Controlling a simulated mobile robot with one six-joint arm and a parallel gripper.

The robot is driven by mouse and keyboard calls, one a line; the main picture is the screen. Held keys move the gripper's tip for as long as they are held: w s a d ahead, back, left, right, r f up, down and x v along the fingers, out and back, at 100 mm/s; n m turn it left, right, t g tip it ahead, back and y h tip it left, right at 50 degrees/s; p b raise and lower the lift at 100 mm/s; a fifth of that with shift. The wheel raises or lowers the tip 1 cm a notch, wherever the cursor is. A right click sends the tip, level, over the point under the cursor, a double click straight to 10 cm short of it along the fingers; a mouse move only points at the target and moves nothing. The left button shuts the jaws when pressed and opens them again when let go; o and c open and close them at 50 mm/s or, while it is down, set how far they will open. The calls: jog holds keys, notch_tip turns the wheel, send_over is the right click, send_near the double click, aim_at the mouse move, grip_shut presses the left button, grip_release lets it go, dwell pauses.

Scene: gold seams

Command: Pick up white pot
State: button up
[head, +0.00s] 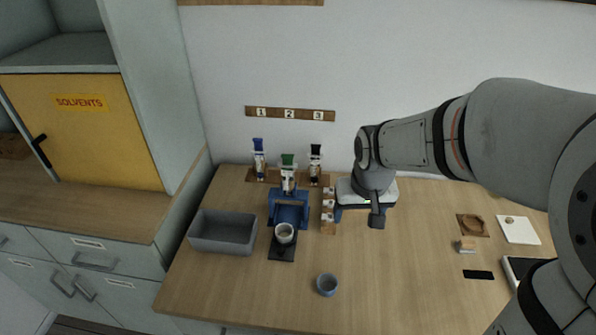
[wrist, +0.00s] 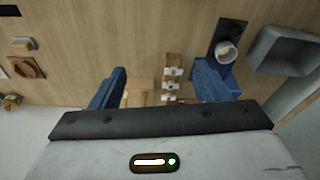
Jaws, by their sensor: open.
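A small white pot (head: 284,233) with a darker rim or content sits upright on a black stand (head: 282,252) in the head view, left of the table's middle. In the wrist view the white pot (wrist: 227,52) is at the upper right on its black base. My gripper (head: 358,214) is open and empty, to the right of the pot and farther back, apart from it. In the wrist view my gripper's two blue fingers (wrist: 160,88) stand wide apart. A pale wooden block (wrist: 138,93) shows between them below.
A wooden rack with white pieces (head: 328,212) stands between pot and gripper. A grey bin (head: 222,232) is left, a blue-grey cup (head: 327,284) in front.

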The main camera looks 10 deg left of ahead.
jog(key=w+a+f+n+p, duration=0.1)
jog(key=w+a+f+p, duration=0.1)
jog(key=w+a+f, duration=0.4)
jog(key=n+p, duration=0.2)
jog(key=p, duration=0.1)
send_near(284, 228)
jog(key=shift+m+g, duration=0.3)
jog(key=shift+s+d+f+p, duration=0.1)
jog(key=shift+f+p, duration=0.4)
jog(key=shift+f, duration=1.3)
jog(key=shift+s+d+f+p, duration=0.1)
jog(key=shift+f+p, duration=0.35)
jog(key=shift+f, duration=1.3)
jog(key=shift+a, duration=0.1)
jog(key=shift+c, duration=0.2)
jog(key=c, duration=1)
jog(key=shift+r, duration=0.15)
